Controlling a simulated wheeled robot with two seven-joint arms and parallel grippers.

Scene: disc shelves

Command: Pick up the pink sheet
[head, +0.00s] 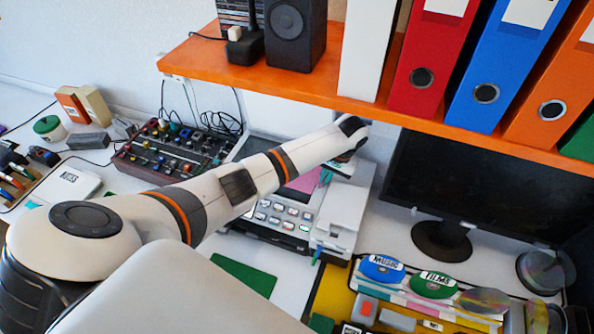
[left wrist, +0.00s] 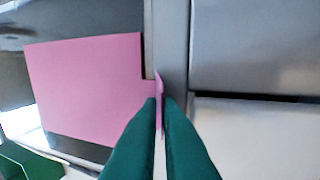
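The pink sheet (head: 303,182) lies over the grey-white machine in the middle of the head view, partly hidden by my left arm. In the left wrist view the pink sheet (left wrist: 85,85) fills the left side, with a narrow tab reaching right to the fingertips. My left gripper (left wrist: 161,100) has its green fingers close together with the pink tab between them, so it is shut on the sheet's edge. In the head view my left gripper (head: 326,176) shows only as a bit of green under the wrist. My right gripper is not in view.
An orange shelf (head: 270,80) with speakers and binders overhangs the machine (head: 345,210). A dark monitor (head: 480,190) stands to the right. A mixer (head: 170,150) is at the left. A green sheet (head: 245,275) lies in front. A tray with labelled discs (head: 382,268) is at lower right.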

